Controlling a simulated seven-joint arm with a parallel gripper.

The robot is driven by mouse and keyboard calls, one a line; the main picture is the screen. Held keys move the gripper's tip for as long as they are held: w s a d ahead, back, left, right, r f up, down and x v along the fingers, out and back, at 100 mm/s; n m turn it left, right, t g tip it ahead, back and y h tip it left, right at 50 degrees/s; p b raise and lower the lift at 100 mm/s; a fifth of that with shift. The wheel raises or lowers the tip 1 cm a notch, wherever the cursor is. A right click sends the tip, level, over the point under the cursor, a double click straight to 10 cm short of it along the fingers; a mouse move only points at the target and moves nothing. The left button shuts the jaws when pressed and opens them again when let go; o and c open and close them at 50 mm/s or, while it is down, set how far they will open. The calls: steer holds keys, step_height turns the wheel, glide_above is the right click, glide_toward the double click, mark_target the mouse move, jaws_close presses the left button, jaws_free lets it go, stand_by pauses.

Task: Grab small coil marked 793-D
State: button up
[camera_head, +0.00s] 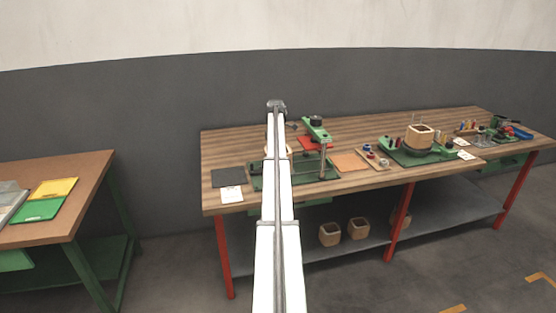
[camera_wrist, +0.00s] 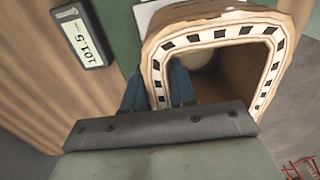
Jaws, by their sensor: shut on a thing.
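A small tan coil (camera_wrist: 232,28) with a square opening and a rim of dark squares fills the upper middle of the wrist view. My gripper (camera_wrist: 160,88) is shut on its near left wall, with one dark blue finger outside the wall and the other inside the opening. No 793-D mark can be read on the coil. In the head view, my arm hides the gripper and most of the held coil; a tan edge (camera_head: 289,150) shows beside the arm, over the left part of the wooden bench (camera_head: 224,151).
A larger coil (camera_head: 420,137) sits on a green stand on the bench. Several coils (camera_head: 330,235) stand on the lower shelf (camera_head: 300,254). A green press (camera_head: 316,129) stands right of my arm. A second table (camera_head: 88,176) is at left.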

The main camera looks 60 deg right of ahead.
jaws_close()
steer(key=shift+r, duration=0.1)
